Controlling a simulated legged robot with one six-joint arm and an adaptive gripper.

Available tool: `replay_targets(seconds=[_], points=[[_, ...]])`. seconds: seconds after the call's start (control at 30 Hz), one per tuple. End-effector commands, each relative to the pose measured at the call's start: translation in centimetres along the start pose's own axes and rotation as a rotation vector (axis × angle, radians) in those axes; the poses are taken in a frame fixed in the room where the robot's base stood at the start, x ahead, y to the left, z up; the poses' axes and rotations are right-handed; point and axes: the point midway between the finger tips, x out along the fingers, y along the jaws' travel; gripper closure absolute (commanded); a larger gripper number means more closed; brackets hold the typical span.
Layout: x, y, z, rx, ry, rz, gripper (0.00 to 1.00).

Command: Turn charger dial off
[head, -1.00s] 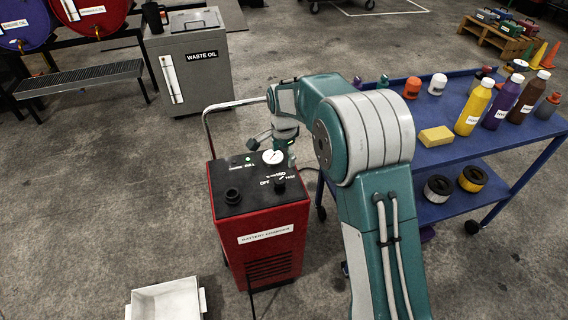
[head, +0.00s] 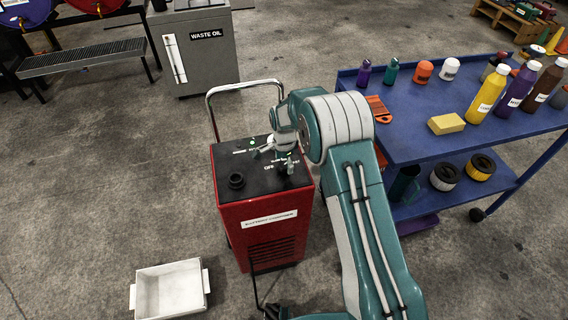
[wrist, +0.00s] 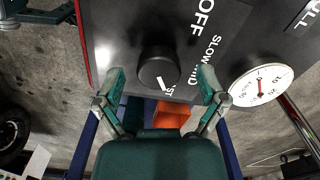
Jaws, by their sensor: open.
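The red battery charger (head: 262,215) stands on the floor with a black top panel. In the wrist view its round black dial (wrist: 158,66) has a white pointer mark aimed toward the lower right, at a partly hidden label ending in "ST". The OFF label (wrist: 203,14) is at the upper right of the dial. My gripper (wrist: 162,80) is open, with one finger on each side of the dial and gaps between. In the head view my gripper (head: 276,150) is low over the panel and largely hides the dial.
A white gauge (wrist: 262,86) sits beside the dial. A blue cart (head: 415,135) with bottles stands close on the right. A white tray (head: 170,290) lies on the floor.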

Motion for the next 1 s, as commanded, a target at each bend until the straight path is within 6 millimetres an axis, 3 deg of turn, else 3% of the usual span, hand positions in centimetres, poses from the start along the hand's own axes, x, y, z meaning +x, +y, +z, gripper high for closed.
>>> replay_targets(seconds=[0.3, 0.37, 0.5, 1.0], points=[[0.39, -0.01, -0.02, 0.0, 0.0, -0.001, 0.09], [0.39, -0.01, -0.02, 0.0, 0.0, -0.001, 0.32], [0.38, -0.02, -0.03, 0.0, 0.0, -0.001, 0.92], [0.53, -0.13, -0.02, -0.072, 0.001, -0.002, 0.92]])
